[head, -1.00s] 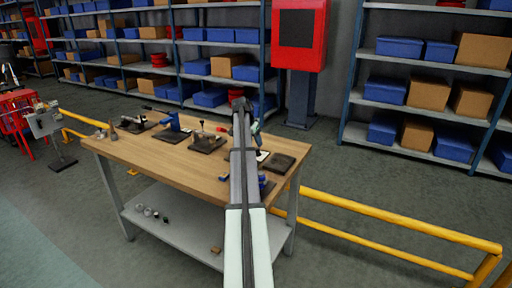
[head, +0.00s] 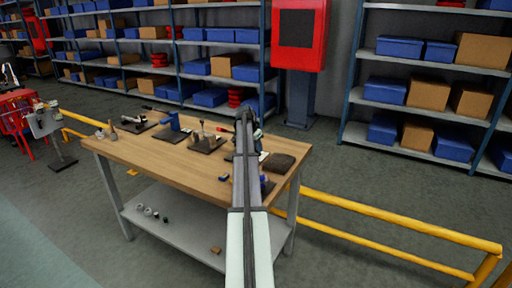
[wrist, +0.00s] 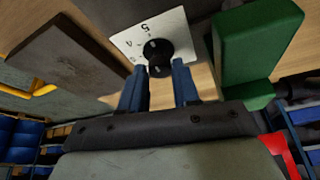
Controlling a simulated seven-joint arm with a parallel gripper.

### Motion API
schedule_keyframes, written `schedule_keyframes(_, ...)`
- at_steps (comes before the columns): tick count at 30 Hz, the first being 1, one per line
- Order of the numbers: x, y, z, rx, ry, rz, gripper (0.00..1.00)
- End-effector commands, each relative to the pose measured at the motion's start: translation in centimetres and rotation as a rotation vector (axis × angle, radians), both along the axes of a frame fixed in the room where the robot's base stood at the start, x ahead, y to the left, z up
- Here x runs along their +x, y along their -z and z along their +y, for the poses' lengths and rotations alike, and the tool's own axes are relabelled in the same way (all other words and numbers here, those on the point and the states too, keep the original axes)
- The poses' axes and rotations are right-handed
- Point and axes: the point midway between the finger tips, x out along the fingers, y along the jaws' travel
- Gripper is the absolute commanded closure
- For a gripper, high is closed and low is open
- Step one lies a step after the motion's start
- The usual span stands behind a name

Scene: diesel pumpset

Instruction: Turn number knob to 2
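The number knob (wrist: 158,57) is round and black and sits on a white dial plate (wrist: 172,27) with printed digits, of which a 5 and a 4 can be read. A small white mark shows on the knob, but its exact setting is not clear. My gripper (wrist: 159,72) has its two blue fingers apart, with the tips close to the knob, one towards each side of it. I cannot tell whether they touch it. In the head view, my arm hides the knob and most of the gripper over the right part of the workbench (head: 165,165).
A green block (wrist: 255,50) is close at the right in the wrist view. A dark flat plate (head: 278,162) lies on the bench's right end. Several fixtures, including one with a blue part (head: 175,122), stand to the left. A yellow rail (head: 390,223) runs behind at the right.

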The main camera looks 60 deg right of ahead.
Motion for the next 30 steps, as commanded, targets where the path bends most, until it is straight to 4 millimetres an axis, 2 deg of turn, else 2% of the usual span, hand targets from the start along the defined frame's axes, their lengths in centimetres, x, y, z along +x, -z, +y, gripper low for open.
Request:
schedule_keyframes(1, 0.00, 0.00, 0.00, 0.000, 0.000, 0.000, 0.74)
schedule_keyframes(9, -0.02, -0.01, 0.01, 0.000, 0.000, 0.000, 1.00)
schedule_keyframes(20, -0.13, 0.00, 0.06, -0.001, -0.056, 0.000, 1.00)
schedule_keyframes(30, -0.49, 0.03, 0.07, -0.001, -0.307, -0.001, 1.00)
